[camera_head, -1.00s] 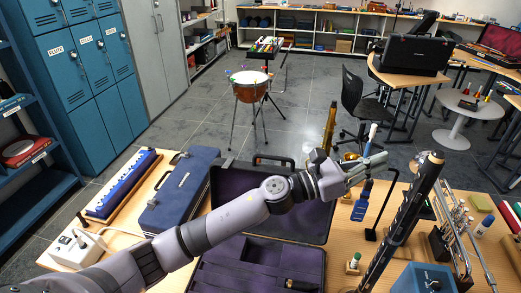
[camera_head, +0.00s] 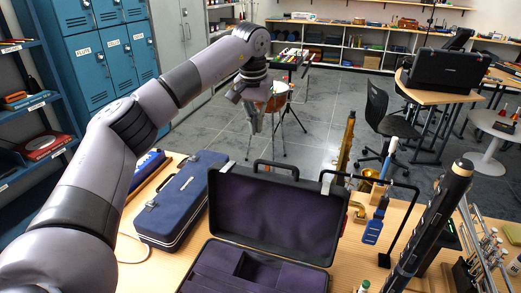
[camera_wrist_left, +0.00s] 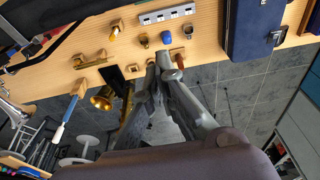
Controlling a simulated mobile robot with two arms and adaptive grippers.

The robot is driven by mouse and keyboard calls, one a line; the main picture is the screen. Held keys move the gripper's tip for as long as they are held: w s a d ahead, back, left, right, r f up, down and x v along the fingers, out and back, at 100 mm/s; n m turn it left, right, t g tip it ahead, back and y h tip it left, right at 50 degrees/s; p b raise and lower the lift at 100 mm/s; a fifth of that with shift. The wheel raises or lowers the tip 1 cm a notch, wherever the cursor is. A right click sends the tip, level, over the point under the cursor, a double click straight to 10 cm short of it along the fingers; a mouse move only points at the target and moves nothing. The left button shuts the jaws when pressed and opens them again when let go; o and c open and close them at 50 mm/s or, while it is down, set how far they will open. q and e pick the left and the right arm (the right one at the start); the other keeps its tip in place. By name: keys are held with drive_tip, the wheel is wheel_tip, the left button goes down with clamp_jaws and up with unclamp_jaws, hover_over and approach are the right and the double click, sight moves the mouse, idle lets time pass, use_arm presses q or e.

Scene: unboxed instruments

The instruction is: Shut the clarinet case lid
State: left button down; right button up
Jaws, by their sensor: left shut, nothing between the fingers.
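The clarinet case stands open on the table, with a dark shell and purple lining. Its lid (camera_head: 275,215) is raised, roughly upright, with the inner face toward me. Its base (camera_head: 215,262) lies in front, with moulded compartments, cut off at the bottom edge. My left gripper (camera_head: 253,130) hangs pointing down, above and beyond the lid, apart from it. In the left wrist view its fingers (camera_wrist_left: 160,66) are together with nothing between them. My right gripper is not in view.
A closed blue case (camera_head: 180,200) lies left of the open case; it also shows in the left wrist view (camera_wrist_left: 255,28). A clarinet (camera_head: 430,225) stands upright at right, near a black stand (camera_head: 400,235) and a blue brush (camera_head: 374,228). A brass instrument (camera_head: 347,145) stands behind.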

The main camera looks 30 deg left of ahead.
use_arm(q)
wheel_tip(320, 180, down, 9)
drive_tip(key=s+p, duration=0.2)
drive_tip(key=p, duration=0.2)
drive_tip(key=shift+s+d, duration=0.2)
drive_tip(key=shift+d, duration=0.15)
